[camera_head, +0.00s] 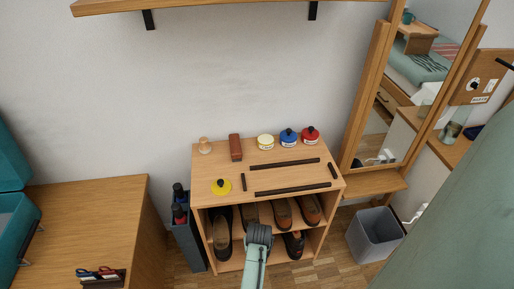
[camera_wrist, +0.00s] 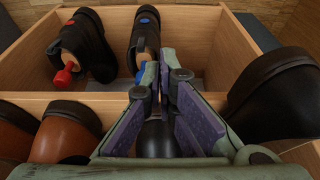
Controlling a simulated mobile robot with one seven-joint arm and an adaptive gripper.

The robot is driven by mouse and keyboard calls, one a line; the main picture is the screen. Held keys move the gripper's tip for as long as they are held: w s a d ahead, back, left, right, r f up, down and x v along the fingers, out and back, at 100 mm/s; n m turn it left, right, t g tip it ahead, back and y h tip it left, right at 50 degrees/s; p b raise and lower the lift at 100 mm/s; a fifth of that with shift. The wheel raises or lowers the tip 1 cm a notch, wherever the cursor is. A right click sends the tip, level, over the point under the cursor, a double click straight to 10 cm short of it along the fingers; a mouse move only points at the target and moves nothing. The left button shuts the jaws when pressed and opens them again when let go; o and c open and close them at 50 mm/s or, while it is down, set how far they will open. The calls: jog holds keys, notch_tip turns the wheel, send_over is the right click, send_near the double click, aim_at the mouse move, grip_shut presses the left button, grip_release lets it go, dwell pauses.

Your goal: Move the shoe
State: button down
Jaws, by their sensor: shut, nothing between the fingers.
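Several dark and brown shoes stand in a wooden shoe rack (camera_head: 212,172). In the head view a dark shoe (camera_head: 222,238) is at the left, brown shoes (camera_head: 283,212) are at the upper right, and a black shoe (camera_head: 294,244) is lower right. My gripper (camera_head: 258,234) is in front of the rack's opening, its tips hidden. In the wrist view my gripper (camera_wrist: 172,100) is shut and empty, with purple pads. A dark rounded shoe (camera_wrist: 155,140) shows just behind the fingers; I cannot tell whether they touch. A dark shoe (camera_wrist: 275,95) is to the right, brown shoes (camera_wrist: 65,135) to the left.
In the wrist view, two black shoes hold a red insert (camera_wrist: 66,76) and a blue insert (camera_wrist: 141,72) beyond a wooden board (camera_wrist: 100,105). Polish tins (camera_head: 288,138), a brush (camera_head: 235,148) and black strips sit on the rack. A grey bin (camera_head: 375,236) stands right.

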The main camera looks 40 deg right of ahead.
jog(key=v, duration=1)
jog(key=shift+s+b, duration=0.3)
jog(key=shift+b, duration=0.1)
jog(key=shift+a, duration=0.15)
